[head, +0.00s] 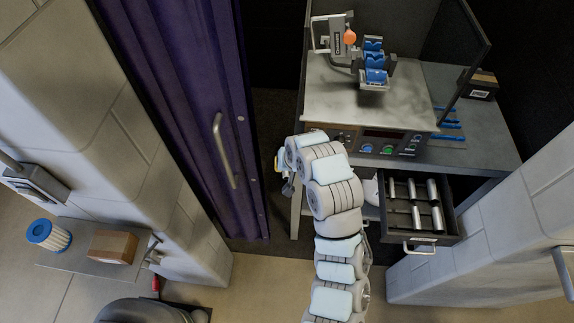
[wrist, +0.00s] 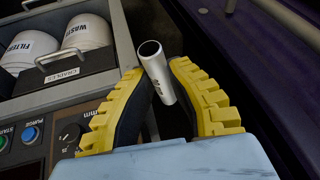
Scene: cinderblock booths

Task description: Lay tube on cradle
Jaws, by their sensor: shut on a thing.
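A pale metal tube (wrist: 157,74) stands tilted between the yellow fingers of my gripper (wrist: 155,66) in the wrist view, its open end toward the upper left. The fingers are shut on it. In the head view my gripper (head: 287,178) is mostly hidden behind my arm, left of the workbench's front, and the tube cannot be made out there. The blue cradle (head: 375,70) stands on the workbench top at the back, beside a grey fixture with an orange knob. Nothing is seen lying on it. My gripper is well apart from it, lower and nearer.
An open drawer (head: 451,225) at the bench's right holds several metal tubes. A purple curtain or door (head: 190,100) borders the left. A control panel (head: 375,143) fronts the bench.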

